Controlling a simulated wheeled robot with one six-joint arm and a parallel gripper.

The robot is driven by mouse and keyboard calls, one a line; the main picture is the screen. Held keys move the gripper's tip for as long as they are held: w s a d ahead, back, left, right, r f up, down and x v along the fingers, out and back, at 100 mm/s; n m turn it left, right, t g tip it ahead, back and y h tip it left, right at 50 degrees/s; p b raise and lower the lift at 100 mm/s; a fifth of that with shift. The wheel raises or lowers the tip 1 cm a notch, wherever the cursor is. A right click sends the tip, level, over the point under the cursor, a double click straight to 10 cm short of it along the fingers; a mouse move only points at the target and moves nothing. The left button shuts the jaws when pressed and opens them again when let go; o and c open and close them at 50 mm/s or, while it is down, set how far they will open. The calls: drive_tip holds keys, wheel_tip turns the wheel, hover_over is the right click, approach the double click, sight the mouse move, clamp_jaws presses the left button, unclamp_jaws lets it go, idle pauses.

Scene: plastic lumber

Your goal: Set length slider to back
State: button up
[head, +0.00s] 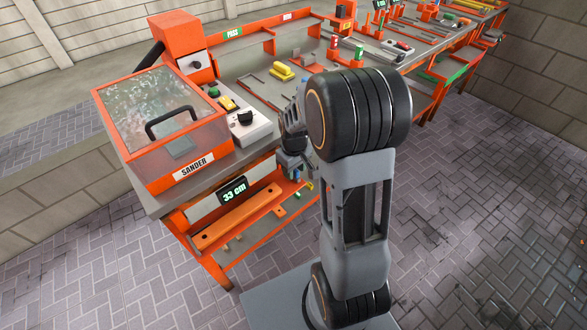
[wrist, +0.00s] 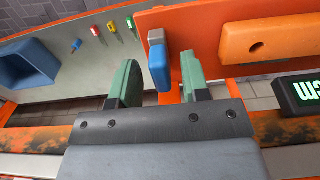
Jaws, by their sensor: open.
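A blue block with a grey top (wrist: 159,66), which looks like the slider's handle, stands at the end of an orange panel in the wrist view. My gripper (wrist: 159,61) is open, with one green finger on each side of this block. Gaps show between the block and both fingers; I see no contact. A dark display (head: 232,191) reads 33 cm in the head view; part of it also shows upside down in the wrist view (wrist: 303,93).
An orange bar with a hole (head: 238,219) lies below the display; it shows in the wrist view (wrist: 270,36). The orange sander (head: 185,160) stands on the bench above. A blue bin (wrist: 30,65) and several small coloured pieces sit on the grey shelf.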

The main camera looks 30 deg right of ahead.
sight(295, 172)
wheel_tip(295, 172, up, 14)
drive_tip(key=p, duration=0.2)
idle(0.4)
drive_tip(key=shift+f, duration=0.1)
idle(0.4)
drive_tip(key=s+a+r+m+t+p, duration=0.1)
drive_tip(key=s+a+r+p, duration=0.2)
drive_tip(key=s+r+p, duration=0.1)
drive_tip(key=s+a+r+m+t+p, duration=0.2)
drive_tip(key=s+a+r+p, duration=0.2)
drive_tip(key=s+r, duration=0.3)
drive_tip(key=shift+s+a+r+t+p, duration=0.25)
drive_tip(key=shift+s+r+t+p, duration=0.05)
drive_tip(key=shift+s+p, duration=0.5)
